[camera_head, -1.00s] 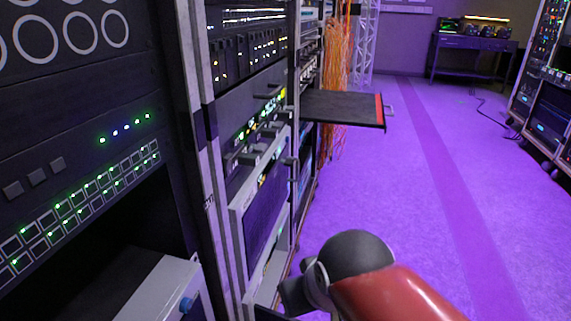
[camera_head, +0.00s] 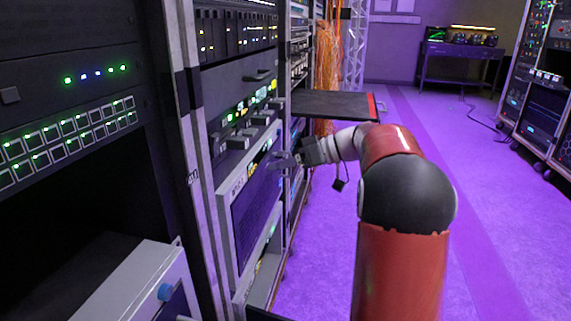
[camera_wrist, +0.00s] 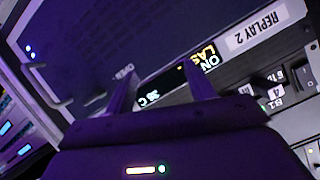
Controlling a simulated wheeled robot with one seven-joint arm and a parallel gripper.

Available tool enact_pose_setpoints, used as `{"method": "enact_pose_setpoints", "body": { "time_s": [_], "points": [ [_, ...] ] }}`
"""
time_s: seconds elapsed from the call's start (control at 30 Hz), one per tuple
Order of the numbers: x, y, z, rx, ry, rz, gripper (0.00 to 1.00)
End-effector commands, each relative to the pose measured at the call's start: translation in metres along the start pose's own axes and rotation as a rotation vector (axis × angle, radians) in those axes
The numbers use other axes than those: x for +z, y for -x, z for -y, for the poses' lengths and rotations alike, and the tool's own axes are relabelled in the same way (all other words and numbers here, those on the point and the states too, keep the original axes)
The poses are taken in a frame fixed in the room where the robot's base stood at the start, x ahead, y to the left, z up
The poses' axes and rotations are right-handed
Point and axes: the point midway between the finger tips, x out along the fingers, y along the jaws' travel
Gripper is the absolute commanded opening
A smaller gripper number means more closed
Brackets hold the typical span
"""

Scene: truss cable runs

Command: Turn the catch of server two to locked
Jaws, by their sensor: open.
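A silver-framed server unit with a dark mesh front (camera_head: 258,204) sits in the rack left of my gripper (camera_head: 276,161). In the wrist view a white label (camera_wrist: 262,32) reads REPLAY 2, beside a small lit display (camera_wrist: 203,56). The dark panel (camera_wrist: 95,45) carries small print that looks like OPEN. My gripper also shows in the wrist view (camera_wrist: 158,72), its two fingers apart over the edge between panel and display. Nothing is clearly held. I cannot make out the catch or its position.
A dark shelf (camera_head: 333,104) juts from the rack beyond my gripper, with orange cables (camera_head: 327,60) behind it. A grey unit with a blue knob (camera_head: 140,285) stands out at lower left. Open purple floor (camera_head: 490,200) lies to the right.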

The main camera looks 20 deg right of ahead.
Motion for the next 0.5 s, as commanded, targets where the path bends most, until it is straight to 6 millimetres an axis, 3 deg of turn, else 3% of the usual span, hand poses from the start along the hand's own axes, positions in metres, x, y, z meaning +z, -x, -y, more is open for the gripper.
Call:
{"method": "enact_pose_setpoints", "body": {
  "time_s": [0.03,0.2,0.37,0.5],
  "points": [
    [0.007,0.008,-0.033,-0.009,0.049,-0.072,0.55],
    [0.009,0.039,-0.095,-0.01,0.253,-0.285,0.55],
    [0.013,0.057,-0.12,0.009,0.356,-0.382,0.55],
    [0.009,0.051,-0.122,0.01,0.378,-0.398,0.55]
  ]
}}
